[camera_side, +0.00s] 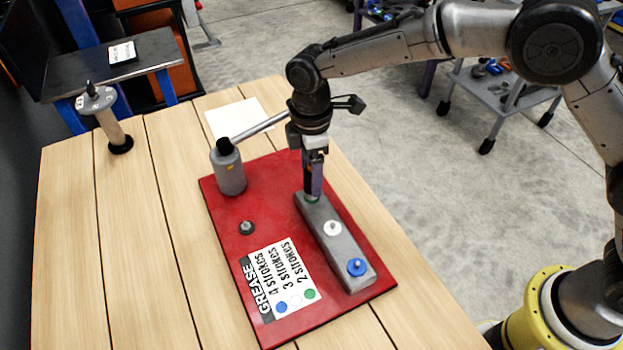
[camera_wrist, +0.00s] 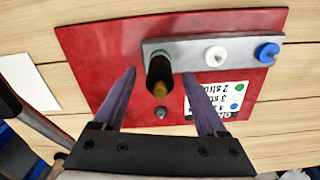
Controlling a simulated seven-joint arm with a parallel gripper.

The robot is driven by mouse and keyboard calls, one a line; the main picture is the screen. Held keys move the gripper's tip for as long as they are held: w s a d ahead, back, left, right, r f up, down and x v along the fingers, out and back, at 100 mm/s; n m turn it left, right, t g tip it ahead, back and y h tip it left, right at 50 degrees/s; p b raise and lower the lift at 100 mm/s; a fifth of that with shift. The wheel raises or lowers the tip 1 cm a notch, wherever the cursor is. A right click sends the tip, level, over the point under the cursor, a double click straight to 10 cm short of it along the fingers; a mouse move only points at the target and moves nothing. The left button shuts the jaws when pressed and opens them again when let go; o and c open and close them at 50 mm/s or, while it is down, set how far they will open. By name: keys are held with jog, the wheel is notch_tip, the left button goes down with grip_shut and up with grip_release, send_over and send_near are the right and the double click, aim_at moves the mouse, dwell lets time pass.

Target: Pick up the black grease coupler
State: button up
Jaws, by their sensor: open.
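The black grease coupler (camera_wrist: 155,70) is a dark cylinder with a brass-coloured end, in the middle of the wrist view. It stands at the green-marked end of the grey block (camera_wrist: 187,50); a bit of green shows at its far end. My gripper (camera_wrist: 160,76) is open, with one finger to each side of the coupler and visible room between. In the side view my gripper (camera_side: 313,188) points down over the green end of the block (camera_side: 335,246), and its fingers largely hide the coupler there.
The block also carries a white fitting (camera_side: 332,228) and a blue fitting (camera_side: 357,267). The red board (camera_side: 215,205) holds a grey canister (camera_side: 230,172) with a lever, a small grey fitting (camera_side: 246,228) and a grease stroke card (camera_side: 277,279).

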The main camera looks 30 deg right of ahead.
jog(key=shift+f, duration=1.6)
jog(key=shift+c, duration=0.2)
